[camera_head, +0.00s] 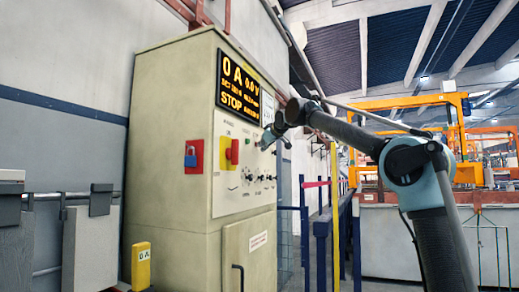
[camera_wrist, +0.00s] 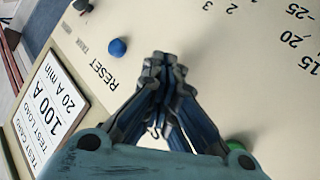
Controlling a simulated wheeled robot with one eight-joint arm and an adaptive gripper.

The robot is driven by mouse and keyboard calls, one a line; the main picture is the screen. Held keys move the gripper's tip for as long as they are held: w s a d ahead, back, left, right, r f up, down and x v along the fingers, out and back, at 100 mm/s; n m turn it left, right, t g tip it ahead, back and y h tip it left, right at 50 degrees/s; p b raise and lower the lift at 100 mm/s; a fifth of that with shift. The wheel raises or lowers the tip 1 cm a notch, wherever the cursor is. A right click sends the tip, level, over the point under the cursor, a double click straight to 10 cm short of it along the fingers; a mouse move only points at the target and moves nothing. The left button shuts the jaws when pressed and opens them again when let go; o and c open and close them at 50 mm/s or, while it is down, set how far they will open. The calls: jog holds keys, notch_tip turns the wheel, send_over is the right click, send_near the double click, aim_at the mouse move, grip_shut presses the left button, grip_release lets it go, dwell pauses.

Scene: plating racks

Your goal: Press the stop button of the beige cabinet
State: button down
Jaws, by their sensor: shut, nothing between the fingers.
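The beige cabinet (camera_head: 165,170) stands left of centre in the head view, its control panel facing right. Its display (camera_head: 240,88) reads 0 A, 0.0 V and STOP. My gripper (camera_head: 268,142) is at the panel's upper right part, and in the wrist view my gripper (camera_wrist: 160,68) is shut and empty, fingertips pointing at the panel. I cannot tell whether they touch it. A blue button (camera_wrist: 117,47) beside the word RESET is left of the fingertips. A green button (camera_wrist: 236,146) shows partly behind the right finger. I cannot make out a stop button; the fingers cover part of the panel.
A red plate with a blue padlock (camera_head: 191,157) and a yellow plate with a red switch (camera_head: 229,153) are on the cabinet, left of my gripper. Small knobs (camera_head: 262,178) sit below it. A yellow post (camera_head: 335,190) and blue railings (camera_head: 321,236) stand to the right.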

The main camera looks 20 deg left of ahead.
jog(key=shift+d, duration=0.95)
jog(key=shift+d, duration=0.1)
jog(key=d, duration=0.4)
jog(key=shift+s+d, duration=0.25)
jog(key=shift+d, duration=0.15)
dwell(0.6)
